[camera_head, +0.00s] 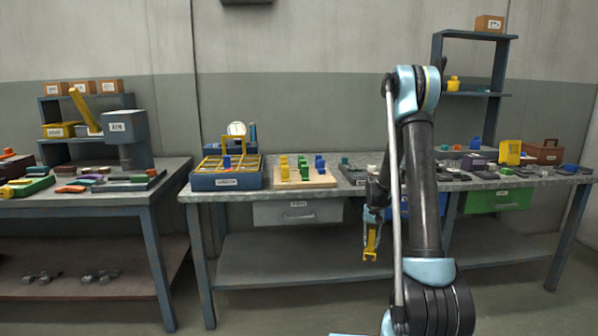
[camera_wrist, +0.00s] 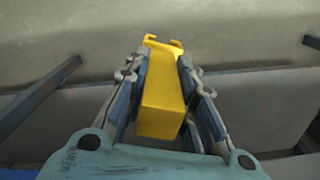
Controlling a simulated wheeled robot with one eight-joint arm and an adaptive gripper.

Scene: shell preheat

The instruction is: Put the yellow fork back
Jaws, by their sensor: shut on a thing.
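The yellow fork (camera_head: 371,241) is held in my gripper (camera_head: 373,218), in front of the middle bench and below its top in the head view. Its two-pronged end points down there. In the wrist view the yellow fork (camera_wrist: 162,105) sits between both fingers of my gripper (camera_wrist: 160,75), its blocky body close to the camera and its short prongs at the far end. The fingers are shut on its sides. I cannot tell which spot on the benches belongs to the fork.
The middle bench (camera_head: 228,194) bears a blue tray with yellow dividers (camera_head: 228,182), a wooden peg board (camera_head: 305,184) and several small parts. A green drawer (camera_head: 498,201) hangs under its right side. A cluttered bench (camera_head: 80,208) stands at left. My arm hides part of the middle bench.

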